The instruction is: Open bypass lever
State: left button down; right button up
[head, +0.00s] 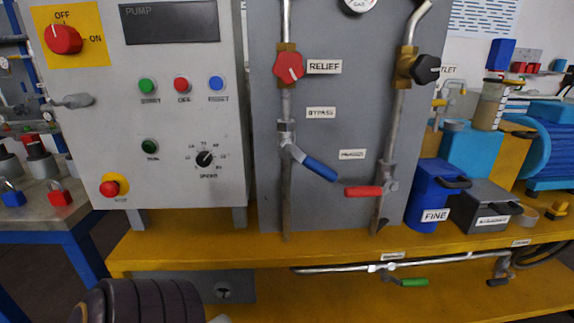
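The bypass lever (315,165) has a blue handle on a metal valve body, mounted on a vertical pipe (286,200) on the grey panel. The handle slants down and to the right from the valve, at an angle to the pipe. The label BYPASS (321,113) is above and to the right of the valve. No gripper fingers can be made out in the head view, and nothing is seen touching the lever.
A red lever (364,191) points left from the right pipe, close to the blue handle's tip. A red RELIEF knob (288,67) is above. A grey pump control box (175,110) stands left. A dark ribbed shape fills the bottom left edge. A yellow bench (190,245) runs below.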

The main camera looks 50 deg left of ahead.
aim_at(317, 167)
jog(key=u, duration=1.45)
